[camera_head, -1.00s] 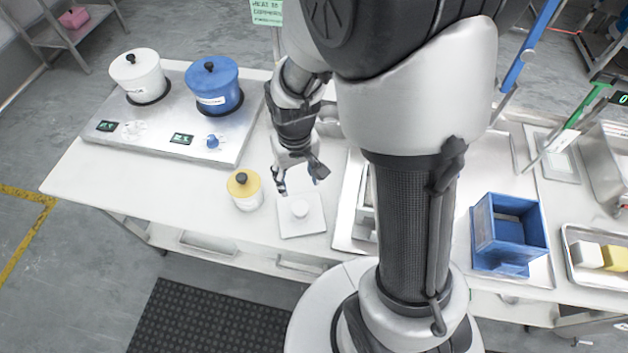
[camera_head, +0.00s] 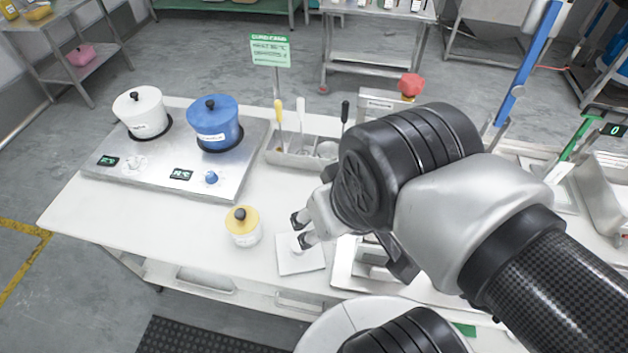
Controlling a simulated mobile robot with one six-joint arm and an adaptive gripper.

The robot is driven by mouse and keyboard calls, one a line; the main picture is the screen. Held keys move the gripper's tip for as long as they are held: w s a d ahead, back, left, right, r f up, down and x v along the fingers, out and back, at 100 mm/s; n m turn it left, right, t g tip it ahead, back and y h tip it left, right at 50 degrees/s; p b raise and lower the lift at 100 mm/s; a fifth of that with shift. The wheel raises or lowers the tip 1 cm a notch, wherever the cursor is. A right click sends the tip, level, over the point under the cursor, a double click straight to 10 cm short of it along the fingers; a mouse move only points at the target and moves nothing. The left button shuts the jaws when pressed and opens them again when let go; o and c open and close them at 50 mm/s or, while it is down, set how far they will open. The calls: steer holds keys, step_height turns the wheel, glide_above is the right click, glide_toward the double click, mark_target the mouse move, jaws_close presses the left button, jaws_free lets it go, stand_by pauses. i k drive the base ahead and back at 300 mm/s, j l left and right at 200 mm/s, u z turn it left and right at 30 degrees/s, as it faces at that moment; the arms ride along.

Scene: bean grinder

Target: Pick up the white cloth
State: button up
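A flat white square (camera_head: 301,261) with a small raised round middle lies on the table near its front edge. It looks like the white cloth, though its material is hard to tell. My gripper (camera_head: 302,230) comes in from the right, low over the back part of the square. Its two dark fingertips are apart, with nothing clearly held between them. I cannot tell whether they touch the raised middle. My arm covers the table to the right of the square.
A yellow-lidded white jar (camera_head: 243,227) stands close to the left of the square. A hotplate (camera_head: 166,175) carries a white pot (camera_head: 141,112) and a blue pot (camera_head: 213,125). A utensil tray (camera_head: 291,158) lies behind. The table front left is clear.

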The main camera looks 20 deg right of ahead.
mark_target(370, 238)
steer(key=z, duration=1.2)
